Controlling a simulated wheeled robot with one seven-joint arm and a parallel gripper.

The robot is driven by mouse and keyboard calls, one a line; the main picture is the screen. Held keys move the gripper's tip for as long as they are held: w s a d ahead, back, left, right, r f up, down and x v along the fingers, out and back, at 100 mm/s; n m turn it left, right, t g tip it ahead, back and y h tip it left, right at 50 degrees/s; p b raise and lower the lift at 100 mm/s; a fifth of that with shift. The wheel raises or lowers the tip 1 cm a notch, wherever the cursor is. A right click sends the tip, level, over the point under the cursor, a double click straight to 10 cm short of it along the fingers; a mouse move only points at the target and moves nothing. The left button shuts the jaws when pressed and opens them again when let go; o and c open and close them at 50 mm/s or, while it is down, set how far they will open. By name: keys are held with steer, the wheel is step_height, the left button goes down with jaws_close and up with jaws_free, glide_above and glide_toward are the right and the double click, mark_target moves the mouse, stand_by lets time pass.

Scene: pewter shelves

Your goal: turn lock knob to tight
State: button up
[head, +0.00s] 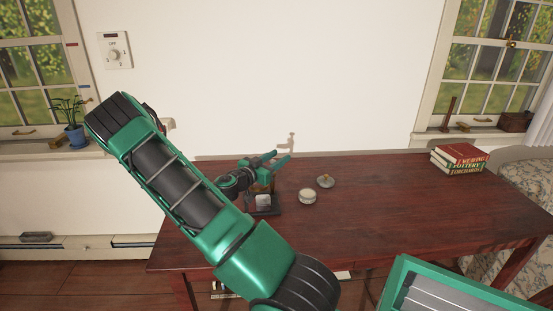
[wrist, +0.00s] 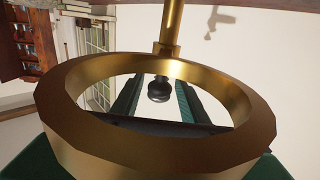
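A small black knob (wrist: 159,88) shows through a large brass ring (wrist: 60,95) in the wrist view. A brass stem (wrist: 172,25) rises from the ring's far side. My gripper (wrist: 158,90) has its two green fingers apart, one on each side of the knob; I cannot tell whether they touch it. In the head view my gripper (head: 281,157) is open above the left part of the table, over a device with a dark base (head: 277,210). My arm and gripper hide most of this device, and the knob cannot be made out there.
The dark red table (head: 400,210) also holds a round pale tin (head: 307,196), a small lidded dish (head: 325,182) and stacked books (head: 460,159). Its middle and right are mostly clear. A dial plate (head: 115,51) is on the wall; a potted plant (head: 75,133) stands on the left sill.

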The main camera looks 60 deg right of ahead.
steer(key=shift+d, duration=0.4)
steer(key=shift+c, duration=0.4)
jaws_close()
